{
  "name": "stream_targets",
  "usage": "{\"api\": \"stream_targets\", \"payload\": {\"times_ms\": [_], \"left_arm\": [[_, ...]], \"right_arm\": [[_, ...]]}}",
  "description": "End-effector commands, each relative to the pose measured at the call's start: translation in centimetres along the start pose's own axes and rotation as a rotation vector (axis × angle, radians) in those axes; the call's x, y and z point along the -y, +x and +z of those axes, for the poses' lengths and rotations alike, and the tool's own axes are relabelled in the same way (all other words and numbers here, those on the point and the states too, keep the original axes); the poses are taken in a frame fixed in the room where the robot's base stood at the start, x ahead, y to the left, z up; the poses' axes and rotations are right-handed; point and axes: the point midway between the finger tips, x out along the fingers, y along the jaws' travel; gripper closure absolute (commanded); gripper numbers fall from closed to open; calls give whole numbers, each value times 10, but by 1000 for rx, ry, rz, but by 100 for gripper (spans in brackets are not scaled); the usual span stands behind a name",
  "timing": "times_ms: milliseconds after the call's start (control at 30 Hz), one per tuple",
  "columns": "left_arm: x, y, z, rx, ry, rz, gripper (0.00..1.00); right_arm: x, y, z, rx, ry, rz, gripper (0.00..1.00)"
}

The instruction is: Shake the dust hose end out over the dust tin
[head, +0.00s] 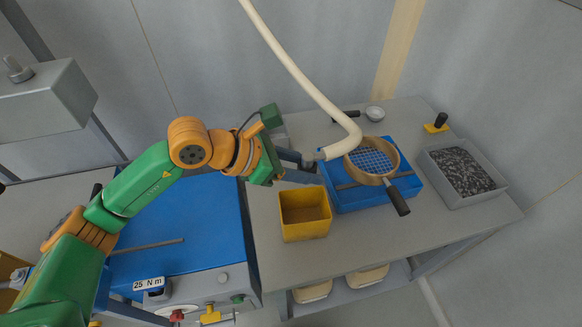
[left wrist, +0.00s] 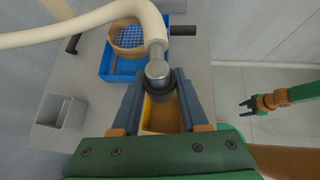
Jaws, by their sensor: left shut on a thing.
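The dust hose (head: 292,68) is cream coloured, hangs from above and bends toward my left gripper. My left gripper (head: 308,160) is shut on its grey metal end (left wrist: 157,70). The dust tin (head: 305,214) is an open yellow box on the bench. In the head view the hose end shows just beyond the tin's far rim, above bench height. In the left wrist view the tin (left wrist: 163,117) shows between and behind my fingers. The hose mouth is hidden. My right gripper (left wrist: 247,104) shows only in the left wrist view, off to the right, open and empty.
A round sieve (head: 371,160) with a dark handle lies on a blue tray (head: 345,198) right of the tin. A grey bin of dark granules (head: 460,172) stands farther right. An empty grey bin (left wrist: 62,111) shows in the left wrist view.

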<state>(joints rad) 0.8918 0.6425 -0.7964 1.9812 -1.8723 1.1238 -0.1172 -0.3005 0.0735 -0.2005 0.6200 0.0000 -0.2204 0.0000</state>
Motion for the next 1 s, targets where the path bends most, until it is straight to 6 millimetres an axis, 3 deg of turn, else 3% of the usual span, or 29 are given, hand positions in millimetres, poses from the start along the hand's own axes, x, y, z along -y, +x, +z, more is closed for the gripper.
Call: {"api": "stream_targets", "payload": {"times_ms": [500,667,900,1000], "left_arm": [[1,27,-36,0,-1,-2,100],[-5,24,-49,-1,-1,2,100],[7,39,-31,1,2,-4,100],[0,30,-42,-3,-2,1,100]], "right_arm": [[-4,31,4,2,-3,7,50],[-4,42,5,2,-3,7,50],[-5,39,4,1,-3,8,50],[-5,45,5,1,-2,8,50]]}}
